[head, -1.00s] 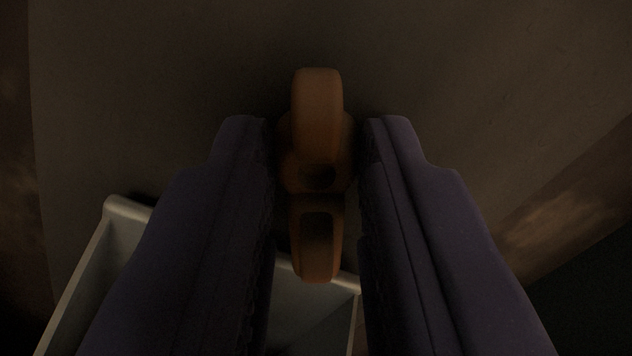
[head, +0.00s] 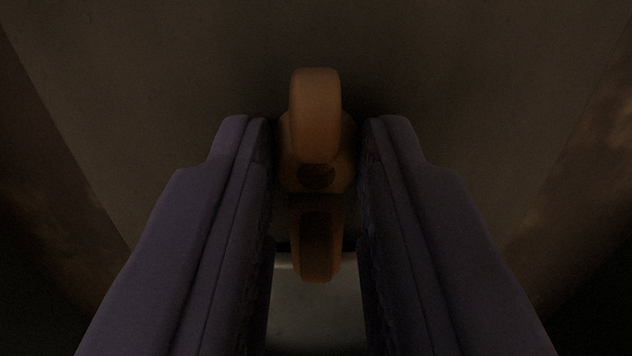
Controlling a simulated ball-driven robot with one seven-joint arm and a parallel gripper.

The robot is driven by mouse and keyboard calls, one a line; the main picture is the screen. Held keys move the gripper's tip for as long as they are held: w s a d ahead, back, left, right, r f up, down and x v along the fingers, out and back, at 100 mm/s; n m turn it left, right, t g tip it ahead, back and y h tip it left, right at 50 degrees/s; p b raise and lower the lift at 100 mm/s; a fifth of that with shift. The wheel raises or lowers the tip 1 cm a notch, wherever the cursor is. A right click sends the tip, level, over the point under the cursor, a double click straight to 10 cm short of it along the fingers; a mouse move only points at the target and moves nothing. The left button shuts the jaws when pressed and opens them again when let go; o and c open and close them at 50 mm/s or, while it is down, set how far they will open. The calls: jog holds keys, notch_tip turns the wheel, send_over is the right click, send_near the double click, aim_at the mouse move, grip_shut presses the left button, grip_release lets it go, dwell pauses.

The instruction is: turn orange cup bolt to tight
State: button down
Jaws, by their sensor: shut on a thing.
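The orange cup bolt (head: 316,115) stands out from a dark grey-brown surface in the middle of the head view. It has a rounded upper lobe, a wider middle with a dark hole, and a lower lobe with a recess. My gripper (head: 316,145) has its two dark purple fingers on the left and right of the bolt. The fingers are shut on its wide middle part. The exact contact faces are in shadow.
The dark plate (head: 180,80) around the bolt fills most of the view, with brownish edges at left and right. A pale grey surface (head: 318,315), likely part of a bin, shows between the fingers below the bolt.

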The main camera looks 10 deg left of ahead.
jog(key=c, duration=0.9)
grip_release()
jog(key=shift+s, duration=0.1)
jog(key=s, duration=0.2)
jog(key=s+d, duration=0.1)
jog(key=s, duration=0.2)
jog(key=s+p, duration=0.1)
jog(key=s, duration=0.1)
jog(key=shift+s+d, duration=0.25)
jog(key=shift+f, duration=0.1)
